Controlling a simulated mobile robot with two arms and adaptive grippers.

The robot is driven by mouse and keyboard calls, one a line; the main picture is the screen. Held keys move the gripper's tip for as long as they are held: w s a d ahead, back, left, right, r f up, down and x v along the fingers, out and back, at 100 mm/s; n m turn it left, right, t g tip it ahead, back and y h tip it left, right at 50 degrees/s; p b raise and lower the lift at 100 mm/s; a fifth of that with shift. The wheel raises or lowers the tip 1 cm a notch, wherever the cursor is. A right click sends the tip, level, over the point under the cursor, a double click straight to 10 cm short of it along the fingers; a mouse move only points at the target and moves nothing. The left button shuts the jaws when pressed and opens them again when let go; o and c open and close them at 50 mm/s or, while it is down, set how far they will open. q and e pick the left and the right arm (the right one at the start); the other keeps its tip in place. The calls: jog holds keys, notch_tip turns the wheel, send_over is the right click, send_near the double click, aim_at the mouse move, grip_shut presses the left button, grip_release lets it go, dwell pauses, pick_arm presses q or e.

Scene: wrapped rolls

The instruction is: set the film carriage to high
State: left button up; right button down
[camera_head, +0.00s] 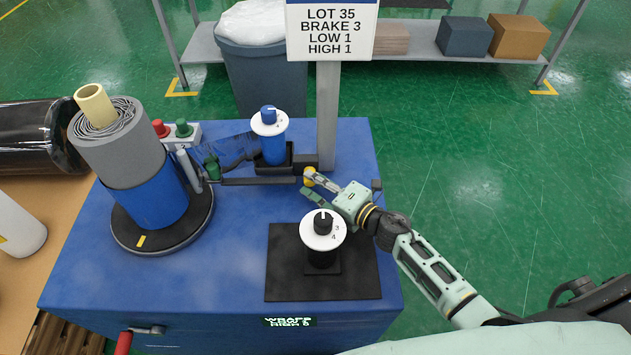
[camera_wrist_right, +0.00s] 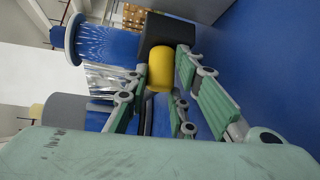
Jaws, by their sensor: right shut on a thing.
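The film carriage (camera_head: 305,163) is a dark block low on the grey mast (camera_head: 328,120), near the blue table top. It bears a blue film roll (camera_head: 273,150) with a white disc and blue knob on top. A yellow knob (camera_head: 309,172) sticks out of the carriage's near side. My right gripper (camera_head: 308,184) is at this knob, reaching in from the right. In the right wrist view the yellow knob (camera_wrist_right: 160,66) sits between the fingertips, with the black carriage block (camera_wrist_right: 166,34) behind it. My right gripper is shut on the knob. My left gripper is not in view.
A wrapped grey and blue roll stack (camera_head: 135,165) stands on a black turntable (camera_head: 190,232) at left. A black dial post (camera_head: 322,245) stands close in front of my right gripper. The sign (camera_head: 331,30) reads LOT 35, BRAKE 3, LOW 1, HIGH 1.

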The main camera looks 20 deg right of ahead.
notch_tip(320, 180, up, 11)
jog(key=p, duration=0.9)
jog(key=shift+w+r, duration=0.2)
jog(key=shift+w, duration=0.1)
jog(key=c, duration=1.9)
grip_release()
jog(key=shift+o, duration=1.2)
jog(key=shift+s+r, duration=0.15)
jog(key=shift+s+d+f, duration=0.1)
jog(key=shift+f, duration=0.1)
